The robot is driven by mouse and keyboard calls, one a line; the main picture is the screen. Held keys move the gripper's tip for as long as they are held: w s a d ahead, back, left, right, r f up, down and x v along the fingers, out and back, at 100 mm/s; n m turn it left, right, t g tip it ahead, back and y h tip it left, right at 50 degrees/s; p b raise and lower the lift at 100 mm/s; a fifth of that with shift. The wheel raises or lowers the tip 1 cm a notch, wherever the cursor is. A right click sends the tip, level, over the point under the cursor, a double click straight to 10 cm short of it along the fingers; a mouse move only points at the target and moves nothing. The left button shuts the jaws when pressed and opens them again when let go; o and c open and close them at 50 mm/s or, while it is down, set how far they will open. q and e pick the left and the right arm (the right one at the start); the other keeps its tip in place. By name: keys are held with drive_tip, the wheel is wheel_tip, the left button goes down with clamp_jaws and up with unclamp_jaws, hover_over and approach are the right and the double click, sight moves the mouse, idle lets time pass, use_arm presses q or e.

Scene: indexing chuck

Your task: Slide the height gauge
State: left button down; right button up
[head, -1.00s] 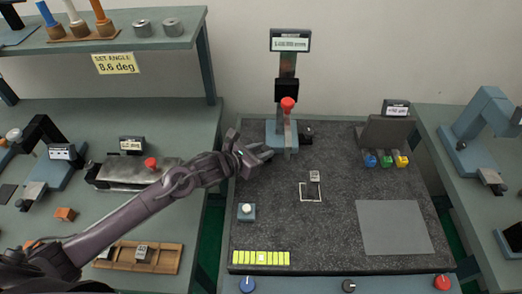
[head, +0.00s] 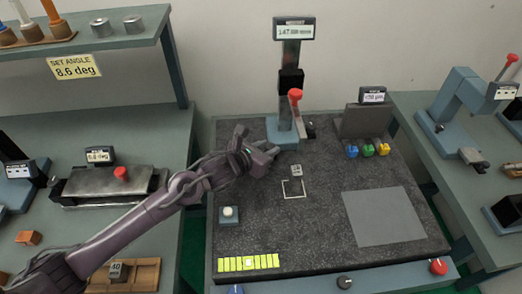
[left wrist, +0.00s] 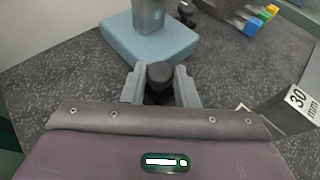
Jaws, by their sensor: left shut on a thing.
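The height gauge stands on a blue-grey base (head: 285,133) at the back of the dark granite plate. It has an upright column (head: 291,55), a dark slider (head: 291,80), a display on top (head: 293,29) and a red-tipped lever (head: 295,95). My left gripper (head: 273,150) is low over the plate at the front of the base. In the left wrist view a black round knob (left wrist: 160,72) sits between its fingertips, close in front of the gauge base (left wrist: 150,40), and the gripper is shut on it. My right gripper is not in view.
A small metal block (head: 296,170) stands just right of my gripper by a white outlined square (head: 293,188); the left wrist view shows "30 mm" on it (left wrist: 297,100). Blue, green and yellow pieces (head: 368,149) lie at the back right. A grey mat (head: 383,217) is clear.

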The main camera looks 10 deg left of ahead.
use_arm(q)
drive_tip(key=c, duration=1.6)
unclamp_jaws()
drive_tip(key=shift+d, duration=0.15)
drive_tip(key=o, duration=0.4)
drive_tip(key=shift+d, duration=0.15)
drive_tip(key=shift+o, duration=0.2)
drive_tip(key=shift+s+a, duration=0.15)
drive_tip(key=shift+a, duration=0.15)
drive_tip(key=b+v, duration=0.1)
drive_tip(key=v, duration=0.5)
drive_tip(key=shift+s, duration=0.1)
drive_tip(key=shift+s+a+r+b, duration=0.2)
drive_tip(key=shift+s+r+b, duration=0.1)
drive_tip(key=shift+s, duration=0.15)
